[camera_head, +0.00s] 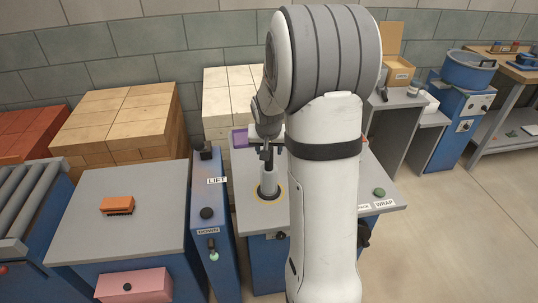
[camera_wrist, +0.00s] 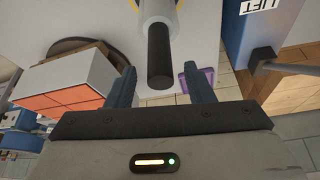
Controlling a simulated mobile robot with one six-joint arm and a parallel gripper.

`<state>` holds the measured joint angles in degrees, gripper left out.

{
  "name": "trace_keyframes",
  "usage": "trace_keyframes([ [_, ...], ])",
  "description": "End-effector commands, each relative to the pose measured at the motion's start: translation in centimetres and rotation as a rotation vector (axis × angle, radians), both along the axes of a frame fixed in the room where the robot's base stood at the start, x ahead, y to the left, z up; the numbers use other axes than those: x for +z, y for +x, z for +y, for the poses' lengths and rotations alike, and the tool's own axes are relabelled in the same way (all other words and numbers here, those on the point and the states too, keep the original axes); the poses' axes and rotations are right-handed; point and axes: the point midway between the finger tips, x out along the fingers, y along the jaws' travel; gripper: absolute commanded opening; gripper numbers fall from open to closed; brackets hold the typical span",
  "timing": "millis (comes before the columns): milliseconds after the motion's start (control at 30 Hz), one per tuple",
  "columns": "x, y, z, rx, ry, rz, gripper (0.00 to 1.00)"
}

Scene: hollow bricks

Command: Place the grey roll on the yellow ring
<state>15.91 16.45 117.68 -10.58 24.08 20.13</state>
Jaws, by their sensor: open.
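The grey roll (camera_head: 268,180) stands upright on the worktop, inside the yellow ring (camera_head: 283,193) as far as I can see. In the wrist view the pale roll (camera_wrist: 160,10) has a black core (camera_wrist: 159,50) sticking out towards me, and a little of the yellow ring (camera_wrist: 179,4) shows behind it. My gripper (camera_head: 267,150) is above the roll. In the wrist view my gripper (camera_wrist: 160,72) is open, with one finger on each side of the black core and visible gaps between. The roll's lower end is hidden in the wrist view.
A block with an orange face (camera_wrist: 66,100) lies left of my fingers in the wrist view. A purple tray (camera_head: 240,138) is behind the roll. The blue LIFT post (camera_head: 211,225) stands left of the worktop. A green button (camera_head: 379,192) is at the right. My arm hides the worktop's middle.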

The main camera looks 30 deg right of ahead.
Motion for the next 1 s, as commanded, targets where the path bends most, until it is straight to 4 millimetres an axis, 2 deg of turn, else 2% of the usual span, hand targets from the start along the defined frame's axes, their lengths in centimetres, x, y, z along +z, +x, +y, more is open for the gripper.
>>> trace_keyframes([
  [100, 2.5, -0.9, 0.5, 0.001, -0.001, -0.005, 0.48],
  [233, 4.6, -1.7, 0.9, 0.000, -0.001, -0.003, 0.48],
  [467, 6.6, -2.6, 1.4, 0.004, 0.001, 0.001, 0.48],
  [567, 7.5, -4.0, 2.7, 0.032, 0.001, 0.010, 0.48],
  [667, 8.8, -7.0, 5.3, 0.094, 0.003, 0.028, 0.48],
  [800, 10.1, -13.0, 9.6, 0.220, 0.010, 0.066, 0.48],
  [1000, 10.1, -21.0, 13.8, 0.383, 0.023, 0.117, 0.48],
])
